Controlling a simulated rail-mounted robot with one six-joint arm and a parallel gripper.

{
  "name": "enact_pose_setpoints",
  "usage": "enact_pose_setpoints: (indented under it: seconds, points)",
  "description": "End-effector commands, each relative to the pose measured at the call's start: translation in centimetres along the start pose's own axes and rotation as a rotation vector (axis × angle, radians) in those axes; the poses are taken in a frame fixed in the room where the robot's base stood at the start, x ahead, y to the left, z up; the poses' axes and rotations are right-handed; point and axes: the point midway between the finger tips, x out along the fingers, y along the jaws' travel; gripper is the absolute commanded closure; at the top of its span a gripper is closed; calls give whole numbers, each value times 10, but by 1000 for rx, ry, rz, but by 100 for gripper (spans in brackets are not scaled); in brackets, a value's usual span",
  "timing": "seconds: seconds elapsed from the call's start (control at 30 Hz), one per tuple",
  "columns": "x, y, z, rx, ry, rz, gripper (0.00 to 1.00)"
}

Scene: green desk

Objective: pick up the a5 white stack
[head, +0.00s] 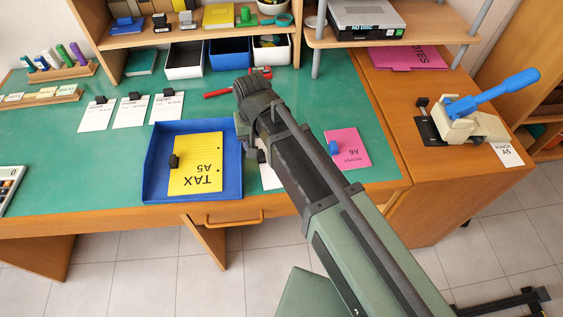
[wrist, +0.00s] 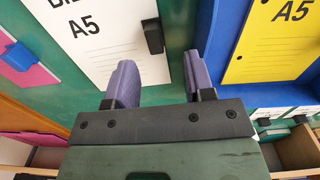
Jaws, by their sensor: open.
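The white A5 stack (wrist: 100,35) lies flat on the green desk in the wrist view, with a black clip (wrist: 152,36) at its edge. In the head view my arm hides most of it; a white strip (head: 268,178) shows between the blue tray and my arm. My gripper (wrist: 158,68) is open and empty, its two purple-grey fingers apart. In the wrist view the clip appears between and beyond the fingertips; I cannot tell the height gap. In the head view my arm covers the fingers.
A blue tray (head: 150,185) holding a yellow TAX A5 stack (head: 200,172) is to the left. A pink A6 stack (head: 346,148) with a blue clip lies to the right. A red stapler-like item (head: 260,72) and shelf bins (head: 185,62) are behind. A hole punch (head: 470,125) stands on the right cabinet.

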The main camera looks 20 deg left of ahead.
Motion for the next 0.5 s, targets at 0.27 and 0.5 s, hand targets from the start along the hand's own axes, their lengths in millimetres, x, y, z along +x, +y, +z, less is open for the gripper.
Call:
enact_pose_setpoints:
  seconds: [0.27, 0.5]
  points:
    - [30, 5, 0, 1, 0, 0, 51]
    - [55, 6, 0, 0, 1, 0, 51]
